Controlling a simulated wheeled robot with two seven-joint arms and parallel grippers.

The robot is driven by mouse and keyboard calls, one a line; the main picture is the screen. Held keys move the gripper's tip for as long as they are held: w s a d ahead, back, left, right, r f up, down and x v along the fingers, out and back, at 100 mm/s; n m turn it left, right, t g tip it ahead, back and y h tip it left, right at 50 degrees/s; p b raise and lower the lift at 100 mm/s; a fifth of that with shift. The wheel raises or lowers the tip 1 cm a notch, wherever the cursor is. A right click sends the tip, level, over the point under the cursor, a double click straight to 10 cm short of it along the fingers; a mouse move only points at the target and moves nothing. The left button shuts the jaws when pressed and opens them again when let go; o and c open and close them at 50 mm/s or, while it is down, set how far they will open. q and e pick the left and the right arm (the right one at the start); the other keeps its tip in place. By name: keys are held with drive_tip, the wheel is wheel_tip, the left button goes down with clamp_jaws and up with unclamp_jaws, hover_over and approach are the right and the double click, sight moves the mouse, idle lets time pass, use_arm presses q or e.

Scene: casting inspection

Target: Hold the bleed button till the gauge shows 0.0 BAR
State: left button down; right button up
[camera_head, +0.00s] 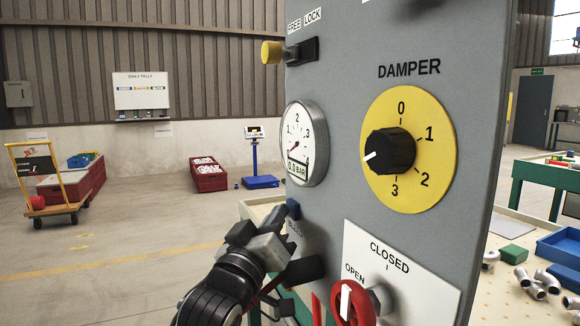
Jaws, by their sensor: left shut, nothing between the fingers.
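The round gauge (301,143) is on the left part of the grey panel (340,95). Its small display appears to read 0.0 BAR, and its red needle points to the lower left. My left gripper (276,226) is shut and empty, just below and left of the button. I cannot tell whether it touches the button. My right gripper is not in view.
Below are a red valve handle (352,303) by an OPEN/CLOSED plate and, upper left, a yellow FREE/LOCK knob (272,52). Pipe castings (540,284) and a blue tray (563,247) lie at right.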

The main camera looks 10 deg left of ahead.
use_arm(q)
drive_tip(key=shift+s+a+p, duration=0.3)
drive_tip(key=shift+s+a, duration=0.15)
drive_tip(key=shift+a, duration=0.1)
drive_tip(key=s+a, duration=0.1)
drive_tip(key=s+a+p, duration=0.1)
drive_tip(key=a, duration=0.2)
drive_tip(key=shift+s+a, duration=0.1)
drive_tip(key=shift+s, duration=0.3)
